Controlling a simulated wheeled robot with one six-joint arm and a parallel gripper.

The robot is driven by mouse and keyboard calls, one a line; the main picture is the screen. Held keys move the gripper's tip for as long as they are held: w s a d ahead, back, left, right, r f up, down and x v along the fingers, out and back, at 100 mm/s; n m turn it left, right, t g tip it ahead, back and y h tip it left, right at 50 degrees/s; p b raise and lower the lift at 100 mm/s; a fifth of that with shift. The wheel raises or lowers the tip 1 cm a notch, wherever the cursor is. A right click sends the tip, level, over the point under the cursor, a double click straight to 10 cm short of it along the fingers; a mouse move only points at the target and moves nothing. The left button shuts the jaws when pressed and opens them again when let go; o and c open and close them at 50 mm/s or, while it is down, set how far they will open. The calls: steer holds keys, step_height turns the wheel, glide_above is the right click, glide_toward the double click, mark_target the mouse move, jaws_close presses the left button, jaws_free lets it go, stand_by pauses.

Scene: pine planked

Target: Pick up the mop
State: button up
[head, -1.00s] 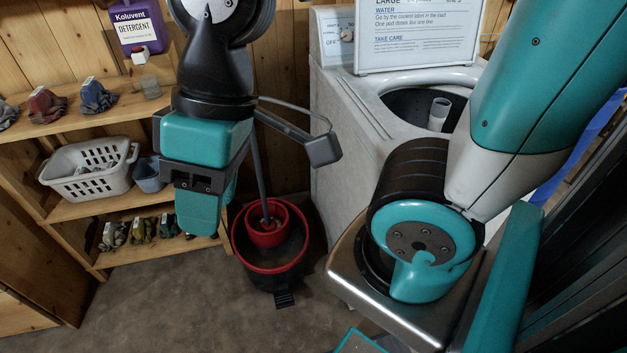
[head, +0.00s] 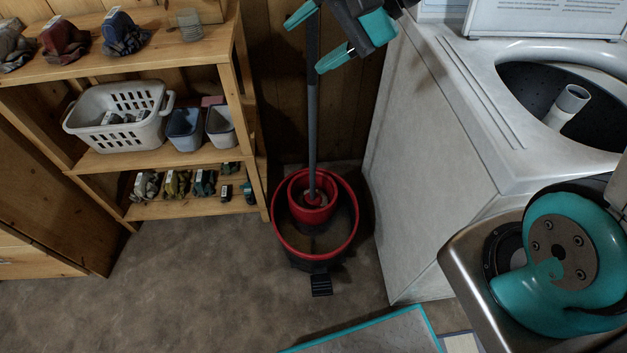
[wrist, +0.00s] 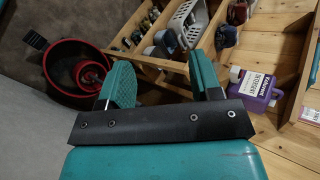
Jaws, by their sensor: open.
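The mop (head: 313,120) stands nearly upright, its grey handle rising from the red bucket (head: 356,237) on the floor. Its red lower end sits in the bucket's round inner basket and also shows in the wrist view (wrist: 91,76). My gripper (head: 316,36) is open at the top of the head view, its teal fingers showing on either side of the upper handle. I cannot tell whether the handle is truly between them in depth. In the wrist view, no handle is clearly visible between the spread fingers (wrist: 160,62).
A white washing machine (head: 430,150) stands close to the right of the mop. A pine shelf (head: 190,209) with a white basket (head: 117,136), small bins and cloths stands to the left. A purple detergent bottle (wrist: 256,86) shows in the wrist view.

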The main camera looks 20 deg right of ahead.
steer(key=w+d+f+m+t+y+b, duration=0.1)
steer(key=w+d+f+m+t+b, duration=0.3)
steer(key=w+d+m, duration=0.6)
steer(key=w+d+f+m+t+b, duration=0.1)
steer(key=w+d+f+m+t, duration=0.45)
steer(key=m, duration=0.55)
steer(key=w+a+p, duration=0.4)
steer(key=w+p, duration=0.3)
steer(key=w+a+r+m+t+p, duration=0.1)
steer(key=w+a+p, duration=0.3)
steer(key=w+p, duration=0.3)
steer(key=shift+a+r+p, duration=0.15)
steer(key=shift+a+p, duration=0.2)
steer(key=shift+p, duration=0.3)
steer(key=shift+t, duration=0.25)
steer(key=c, duration=1)
